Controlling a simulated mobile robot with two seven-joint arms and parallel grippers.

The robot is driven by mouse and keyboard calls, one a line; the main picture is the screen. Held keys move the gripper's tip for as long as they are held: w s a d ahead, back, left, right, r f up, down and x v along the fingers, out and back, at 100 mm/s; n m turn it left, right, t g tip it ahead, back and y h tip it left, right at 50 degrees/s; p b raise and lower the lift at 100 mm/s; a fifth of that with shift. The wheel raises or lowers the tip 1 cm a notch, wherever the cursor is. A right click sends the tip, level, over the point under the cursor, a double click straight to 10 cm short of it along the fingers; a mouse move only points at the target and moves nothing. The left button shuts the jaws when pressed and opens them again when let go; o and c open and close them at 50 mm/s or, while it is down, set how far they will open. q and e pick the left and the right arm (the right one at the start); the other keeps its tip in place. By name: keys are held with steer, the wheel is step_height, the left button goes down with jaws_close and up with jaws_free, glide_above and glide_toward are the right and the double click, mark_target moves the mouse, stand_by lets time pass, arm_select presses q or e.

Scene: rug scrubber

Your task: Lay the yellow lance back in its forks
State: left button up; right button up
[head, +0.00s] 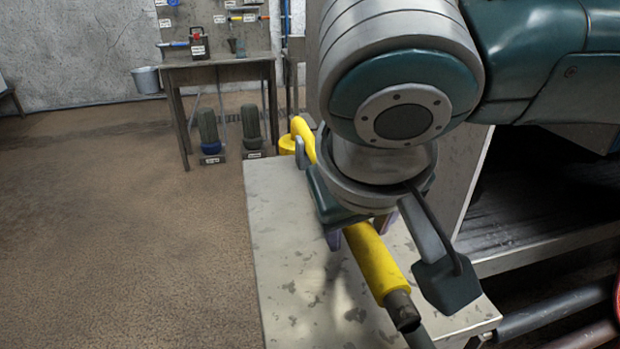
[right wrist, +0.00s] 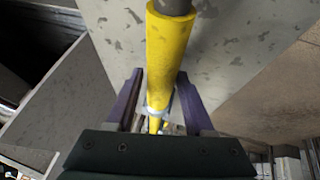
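The yellow lance (head: 372,260) runs lengthwise over a pale, spotted table top (head: 275,240), with a dark grey pipe end at the near side. Its far yellow part (head: 304,135) shows beyond my gripper. My right gripper (head: 360,235) is above the lance, pointing down. In the right wrist view, the two purple fingers (right wrist: 160,105) stand apart on either side of the lance (right wrist: 168,60), with narrow gaps visible. A small grey upright (head: 300,152) beside the far part may be a fork; I cannot tell. My arm hides the lance's middle. My left gripper is out of view.
A wooden bench (head: 222,62) with tools and a grey bucket (head: 146,80) are at the back. A grey panel and metal shelf (head: 540,240) are close on the right. The brown floor on the left is clear.

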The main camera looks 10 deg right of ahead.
steer(key=shift+o, duration=1.3)
steer(key=shift+s, duration=0.1)
steer(key=shift+f, duration=0.1)
steer(key=p+v, duration=0.3)
steer(key=v, duration=0.7)
